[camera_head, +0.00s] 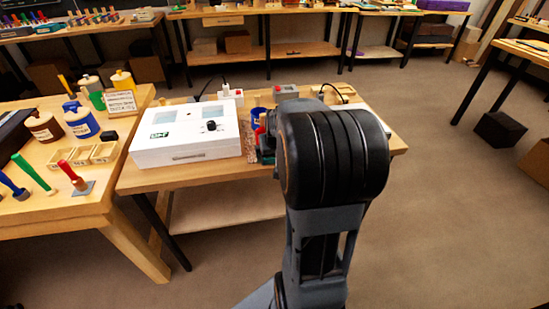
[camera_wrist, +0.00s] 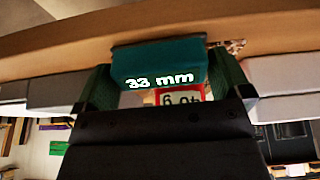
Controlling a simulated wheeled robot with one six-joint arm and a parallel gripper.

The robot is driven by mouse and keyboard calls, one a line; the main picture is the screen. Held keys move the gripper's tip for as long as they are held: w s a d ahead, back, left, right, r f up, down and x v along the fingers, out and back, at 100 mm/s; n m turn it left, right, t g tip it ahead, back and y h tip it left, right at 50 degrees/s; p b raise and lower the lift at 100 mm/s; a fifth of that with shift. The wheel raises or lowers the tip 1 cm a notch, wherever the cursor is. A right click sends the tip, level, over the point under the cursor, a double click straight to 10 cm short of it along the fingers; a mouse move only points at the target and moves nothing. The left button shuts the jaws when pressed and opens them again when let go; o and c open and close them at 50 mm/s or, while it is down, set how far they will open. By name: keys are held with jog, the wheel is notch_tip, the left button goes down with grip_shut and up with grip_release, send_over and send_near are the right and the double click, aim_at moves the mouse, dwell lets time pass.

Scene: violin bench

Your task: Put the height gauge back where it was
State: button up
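The height gauge (camera_wrist: 158,62), a teal block marked "33 mm", sits between the two dark green fingers of my gripper (camera_wrist: 163,80) in the wrist view. It fills the gap, with a finger against each side. In the head view my arm hides most of my gripper and the gauge, over the middle table (camera_head: 220,174). Whether the gauge touches the tabletop cannot be told.
A white box with a dark knob (camera_head: 185,133) stands left of my arm. A blue cup (camera_head: 256,116) and a grey box with a red button (camera_head: 285,92) are close behind. The left table holds jars (camera_head: 82,122), a compartment tray (camera_head: 92,155) and upright tools.

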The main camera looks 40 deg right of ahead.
jog(key=c, duration=0.7)
jog(key=shift+r, duration=0.15)
